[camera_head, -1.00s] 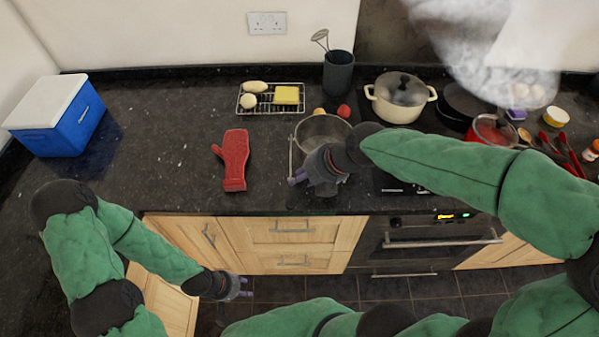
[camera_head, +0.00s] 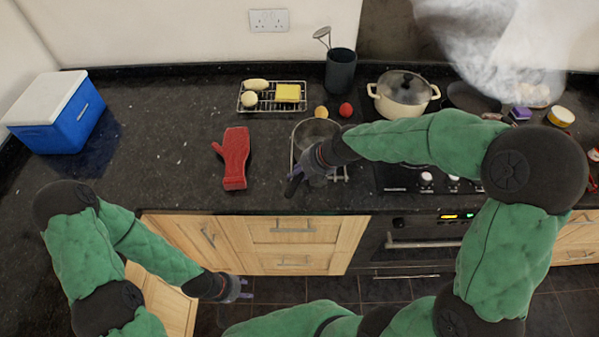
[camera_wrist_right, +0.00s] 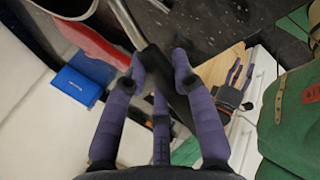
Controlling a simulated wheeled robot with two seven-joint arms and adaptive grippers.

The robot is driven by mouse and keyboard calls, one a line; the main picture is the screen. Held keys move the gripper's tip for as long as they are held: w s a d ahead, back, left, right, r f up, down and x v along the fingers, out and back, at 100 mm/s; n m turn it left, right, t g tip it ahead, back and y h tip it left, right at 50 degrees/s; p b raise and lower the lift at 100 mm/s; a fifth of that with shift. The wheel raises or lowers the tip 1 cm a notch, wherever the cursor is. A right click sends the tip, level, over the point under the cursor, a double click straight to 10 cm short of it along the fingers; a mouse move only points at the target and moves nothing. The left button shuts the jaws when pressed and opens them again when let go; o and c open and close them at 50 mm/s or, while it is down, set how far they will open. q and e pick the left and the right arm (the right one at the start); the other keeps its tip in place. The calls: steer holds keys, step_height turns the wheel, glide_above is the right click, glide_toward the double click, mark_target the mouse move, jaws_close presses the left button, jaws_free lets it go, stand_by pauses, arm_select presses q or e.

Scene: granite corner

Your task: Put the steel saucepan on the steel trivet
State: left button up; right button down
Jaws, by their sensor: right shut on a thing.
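The steel saucepan (camera_head: 312,130) is at the counter's front middle, partly hidden by my right arm. My right gripper (camera_head: 292,186) is shut on its dark handle, which also runs between the fingers in the right wrist view (camera_wrist_right: 152,58). The pan's rim shows at that view's top left. Steel bars of the trivet (camera_head: 342,177) show beside and below the pan; most of it is hidden. I cannot tell whether the pan touches it. My left gripper (camera_head: 243,289) is open and empty, low in front of the cabinets.
A red oven mitt (camera_head: 235,160) lies left of the pan. A lidded cream pot (camera_head: 403,92) stands on the hob. A blue cool box (camera_head: 62,125) is far left.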

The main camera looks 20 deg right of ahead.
stand_by(0.3)
steer(key=shift+w+f, duration=0.1)
steer(key=c, duration=1)
jaws_free()
steer(key=shift+r, duration=0.2)
steer(key=p+v, duration=0.1)
steer(key=v, duration=1)
steer(key=shift+s+d+r, duration=0.2)
steer(key=shift+s, duration=0.2)
